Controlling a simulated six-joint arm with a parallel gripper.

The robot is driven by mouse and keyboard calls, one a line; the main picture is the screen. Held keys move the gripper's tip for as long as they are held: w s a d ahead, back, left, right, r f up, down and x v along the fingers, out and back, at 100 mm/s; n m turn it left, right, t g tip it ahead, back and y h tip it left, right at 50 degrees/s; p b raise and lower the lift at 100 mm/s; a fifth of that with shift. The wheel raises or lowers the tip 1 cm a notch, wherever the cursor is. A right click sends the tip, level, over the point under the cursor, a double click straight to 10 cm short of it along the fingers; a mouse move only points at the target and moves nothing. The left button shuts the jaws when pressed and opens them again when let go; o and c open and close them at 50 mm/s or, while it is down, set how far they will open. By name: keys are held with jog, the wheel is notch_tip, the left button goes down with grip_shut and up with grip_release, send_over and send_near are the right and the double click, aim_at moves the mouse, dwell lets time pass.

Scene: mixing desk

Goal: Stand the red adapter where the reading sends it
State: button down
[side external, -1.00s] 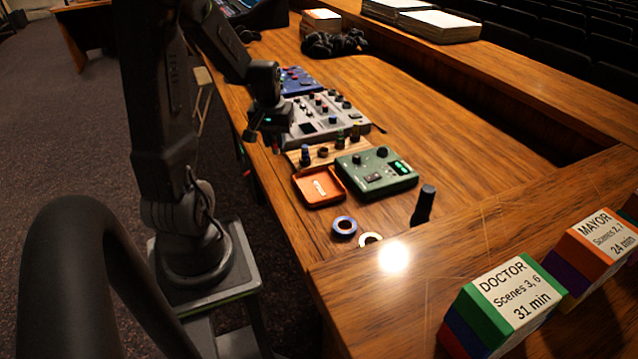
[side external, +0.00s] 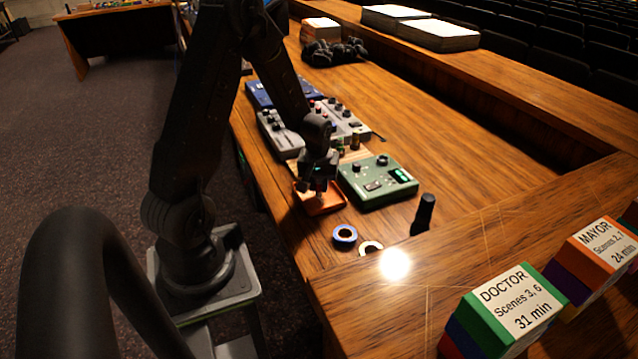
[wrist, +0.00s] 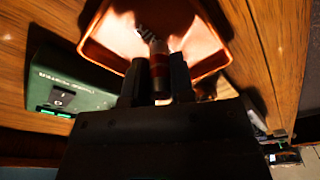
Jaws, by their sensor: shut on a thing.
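My gripper (side external: 318,186) is over the orange tray (side external: 326,208), which hides part of its far side behind my gripper. In the wrist view my gripper (wrist: 157,80) is shut on the red adapter (wrist: 160,62), a small dark cylinder with a red band. The adapter points out over the tray (wrist: 95,48); whether it touches the floor I cannot tell. The green meter box (side external: 378,184) stands right beside the tray, with a lit green display too small to read. It also shows in the wrist view (wrist: 72,85).
Behind the tray, small posts (side external: 355,142) stand on a wooden strip partly hidden by my gripper. A grey mixer (side external: 345,122) lies beyond. A blue ring (side external: 344,235), a pale ring (side external: 370,248) and a black upright cylinder (side external: 424,213) are nearer.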

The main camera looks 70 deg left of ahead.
jog(key=shift+f, duration=0.15)
jog(key=c, duration=1)
grip_release()
notch_tip(320, 180, up, 12)
jog(key=d, duration=0.1)
jog(key=s+d+r+m+t, duration=0.25)
jog(key=d+r+m, duration=0.25)
jog(key=d+r, duration=0.55)
jog(key=shift+s+d+r+m+t+h, duration=0.2)
jog(key=shift+s+d+r+m+t, duration=0.25)
jog(key=shift+s+d+m, duration=1)
jog(key=shift+s+d+r+m+t+h, duration=0.25)
jog(key=shift+s+d+r+m, duration=0.35)
jog(key=shift+s+d, duration=1.65)
jog(key=shift+s+d+r+m+t+h, duration=0.15)
jog(key=shift+s+d+r+m+t, duration=0.3)
jog(key=shift+s+d+m, duration=1.4)
jog(key=shift+w+d+n, duration=0.65)
jog(key=shift+w+n, duration=0.05)
